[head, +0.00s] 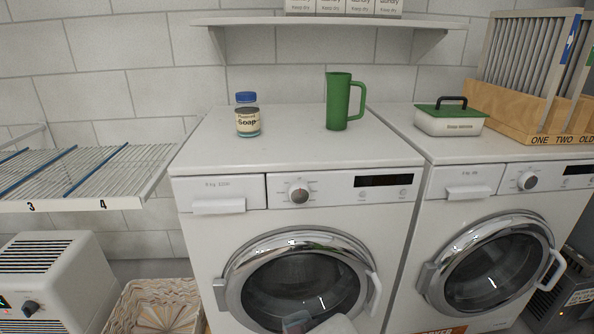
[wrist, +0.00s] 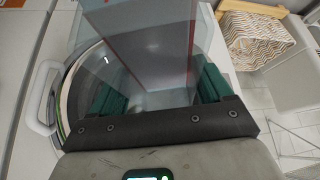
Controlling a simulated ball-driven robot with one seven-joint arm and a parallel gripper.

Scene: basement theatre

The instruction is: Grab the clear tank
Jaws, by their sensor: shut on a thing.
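The clear tank (wrist: 150,38) is a see-through, box-shaped container with a reddish edge line, filling the upper middle of the wrist view. My gripper (wrist: 160,86) has its green finger pads on either side of the tank and is shut on it. The tank's far end runs out of the top of the wrist view.
Two front-loading washers stand side by side, the left one (head: 290,158) bearing a soap jar (head: 247,116) and green jug (head: 338,104). A white box with a green lid (head: 450,120) sits on the right one. A patterned basket (head: 152,308) stands at lower left, below a wire rack (head: 85,172).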

